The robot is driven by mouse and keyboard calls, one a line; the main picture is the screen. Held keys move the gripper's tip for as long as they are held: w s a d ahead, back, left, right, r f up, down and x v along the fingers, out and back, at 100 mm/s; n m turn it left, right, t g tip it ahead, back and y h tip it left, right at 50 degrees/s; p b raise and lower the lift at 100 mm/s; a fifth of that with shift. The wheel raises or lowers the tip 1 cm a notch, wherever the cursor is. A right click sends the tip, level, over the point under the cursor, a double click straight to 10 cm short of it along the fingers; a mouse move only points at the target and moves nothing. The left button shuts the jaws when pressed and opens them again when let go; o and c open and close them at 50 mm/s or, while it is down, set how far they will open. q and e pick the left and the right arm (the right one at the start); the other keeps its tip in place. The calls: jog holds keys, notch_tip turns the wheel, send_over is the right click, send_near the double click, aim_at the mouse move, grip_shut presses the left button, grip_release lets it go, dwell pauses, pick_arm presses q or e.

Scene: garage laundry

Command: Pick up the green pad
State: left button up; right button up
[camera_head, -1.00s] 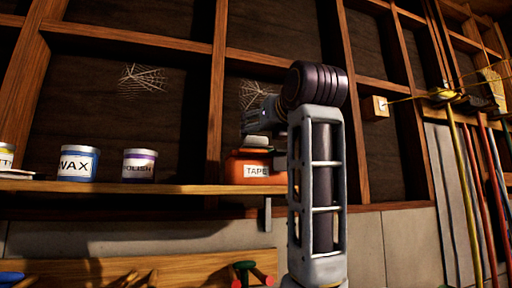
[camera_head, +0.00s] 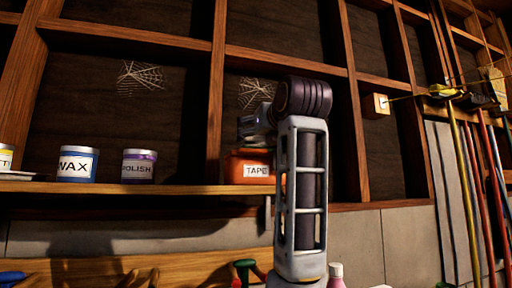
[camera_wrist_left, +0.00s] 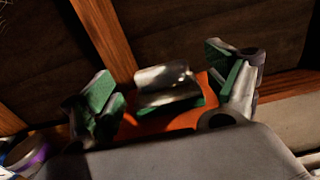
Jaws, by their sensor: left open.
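My left gripper (camera_head: 246,128) is just above the orange tape box (camera_head: 250,168) on the wall shelf, partly hidden behind my own arm. In the left wrist view my gripper (camera_wrist_left: 168,95) is open, its two green-faced fingers spread apart. Between them, on the orange box (camera_wrist_left: 160,125), lies a shiny silver curved piece (camera_wrist_left: 166,84). A thin green edge, likely the green pad (camera_wrist_left: 185,106), shows under the silver piece; most of it is hidden. I see no finger clearly touching it. My right gripper is not in view.
The wooden shelf (camera_head: 120,188) also holds a wax tin (camera_head: 77,164) and a polish tin (camera_head: 139,166) left of the box. Shelf space between polish tin and box is clear. Long-handled tools (camera_head: 470,190) hang at the right. Wall studs stand behind.

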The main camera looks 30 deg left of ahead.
aim_at(256, 137)
pick_arm(q)
jog(key=shift+p+x, duration=0.7)
jog(key=shift+x, duration=1.35)
jog(key=shift+s, duration=0.1)
jog(key=c, duration=1.2)
